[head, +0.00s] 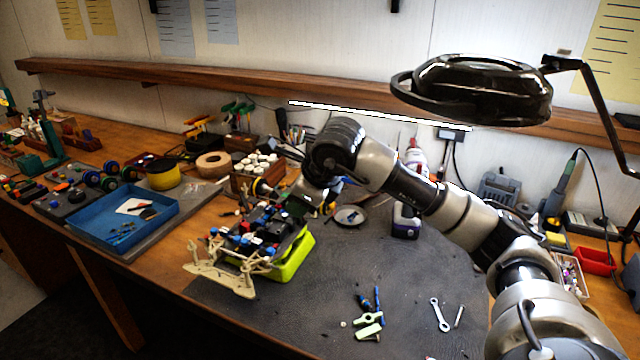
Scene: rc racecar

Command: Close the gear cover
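The RC car (246,246) sits on a yellow-green stand (294,258) on the dark mat. Its tan front end points to the lower left, and red, blue and black parts crowd its chassis. My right arm reaches in from the right. My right gripper (298,206) is at the far right end of the car, low over or against it. Its fingertips are too small and dark to show whether they are open or touching anything. I cannot pick out the gear cover; the gripper and wrist hide that end of the car. My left gripper is out of view.
A blue tray (112,236) lies left of the car. A wooden block with white-capped bottles (257,165) stands behind it. A wrench (440,314) and green parts (368,325) lie in front. A black lamp (480,88) hangs above.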

